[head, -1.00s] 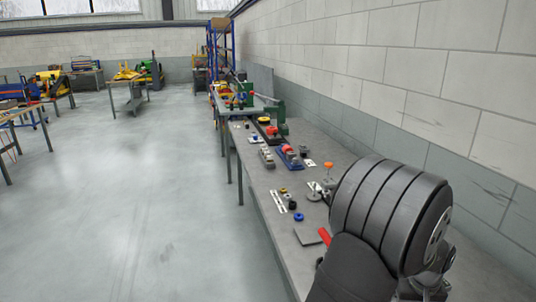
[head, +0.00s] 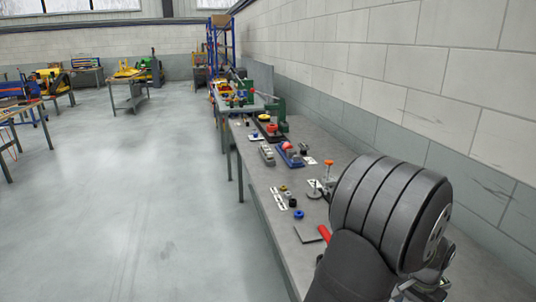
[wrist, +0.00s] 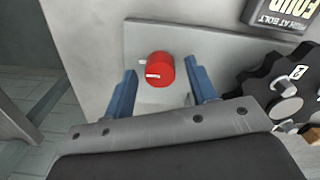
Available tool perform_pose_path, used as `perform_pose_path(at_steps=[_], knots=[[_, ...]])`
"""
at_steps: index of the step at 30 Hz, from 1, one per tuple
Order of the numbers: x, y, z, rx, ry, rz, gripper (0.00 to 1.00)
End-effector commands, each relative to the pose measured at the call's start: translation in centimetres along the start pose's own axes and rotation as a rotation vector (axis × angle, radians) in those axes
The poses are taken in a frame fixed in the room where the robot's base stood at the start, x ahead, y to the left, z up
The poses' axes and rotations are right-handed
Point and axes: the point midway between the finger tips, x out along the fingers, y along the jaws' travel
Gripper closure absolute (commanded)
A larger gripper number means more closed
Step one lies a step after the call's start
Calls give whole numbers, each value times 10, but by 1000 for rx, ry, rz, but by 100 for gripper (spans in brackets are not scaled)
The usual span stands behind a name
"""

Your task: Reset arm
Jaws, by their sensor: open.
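My gripper (wrist: 163,88) shows in the wrist view with its two blue fingers spread apart and nothing held between them. A red cylinder with a white mark (wrist: 160,69) lies beyond the fingertips, on a grey plate (wrist: 190,38), and appears apart from the fingers. In the head view my dark arm fills the lower right and hides part of the bench. The gripper's fingers cannot be made out there. A red part (head: 324,232) shows beside the arm.
The long grey bench (head: 262,210) runs along the block wall. Small parts, a blue carrier (head: 288,155) and a green machine (head: 274,112) stand on it. A black lobed disc (wrist: 285,85) lies right of the gripper.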

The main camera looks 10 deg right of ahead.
Motion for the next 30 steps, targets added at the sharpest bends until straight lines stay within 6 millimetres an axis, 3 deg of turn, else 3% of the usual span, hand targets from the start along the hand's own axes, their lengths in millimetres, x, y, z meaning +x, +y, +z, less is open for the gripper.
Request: perform_pose_path(at_steps=[15,28,30], knots=[[0,0,0,343,0,0,48],[0,0,0,383,0,0,48],[0,0,0,383,0,0,36]])
